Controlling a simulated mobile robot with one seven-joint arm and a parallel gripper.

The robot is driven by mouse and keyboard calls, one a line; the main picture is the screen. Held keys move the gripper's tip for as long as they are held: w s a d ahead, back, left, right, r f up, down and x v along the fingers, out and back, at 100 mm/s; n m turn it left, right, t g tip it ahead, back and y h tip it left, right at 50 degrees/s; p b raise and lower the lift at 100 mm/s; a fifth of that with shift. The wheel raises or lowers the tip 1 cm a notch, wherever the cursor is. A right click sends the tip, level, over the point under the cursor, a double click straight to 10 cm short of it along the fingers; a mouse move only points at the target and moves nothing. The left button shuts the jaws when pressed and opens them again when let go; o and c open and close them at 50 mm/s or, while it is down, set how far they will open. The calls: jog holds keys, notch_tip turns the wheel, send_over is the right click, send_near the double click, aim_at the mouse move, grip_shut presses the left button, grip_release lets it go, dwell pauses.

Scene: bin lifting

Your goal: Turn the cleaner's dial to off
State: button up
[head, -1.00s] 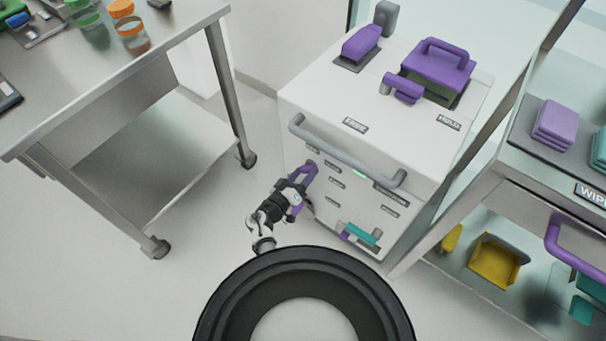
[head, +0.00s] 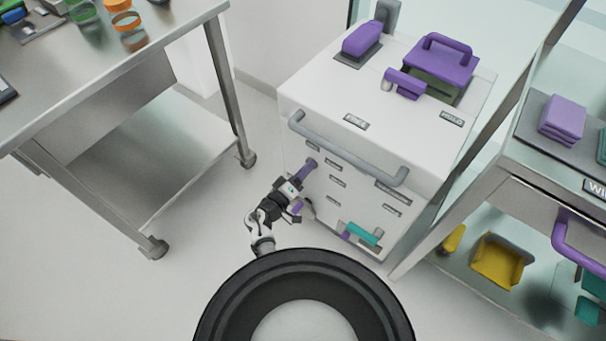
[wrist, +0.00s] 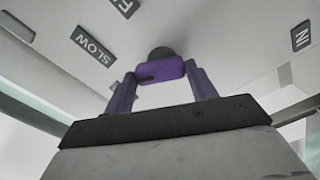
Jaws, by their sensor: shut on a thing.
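The cleaner (head: 375,120) is a white cabinet with label plates on its front. Its dial is a purple bar on a dark round base, seen in the wrist view (wrist: 160,71) between my fingers. My gripper (head: 307,170) is at the left of the cleaner's front, shut on the dial; it also shows in the wrist view (wrist: 160,82), one purple finger on each side of the bar. Tilted labels surround the dial: SLOW (wrist: 93,45) to its left, one partly cut off at the top, and one at the right edge. In the head view my gripper mostly hides the dial.
A grey bar handle (head: 345,150) crosses the cleaner's front above my gripper. A teal handle (head: 361,235) sits low on the front. A steel table (head: 185,40) stands left, a shelf unit (head: 555,170) right. Open floor lies between table and cleaner.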

jog(key=n, duration=0.5)
jog(key=shift+a+n, duration=0.1)
jog(key=shift+n, duration=0.2)
dwell(0.4)
jog(key=o, duration=1)
jog(key=b+v, duration=0.2)
jog(key=v, duration=1.1)
jog(key=shift+s+a, duration=0.3)
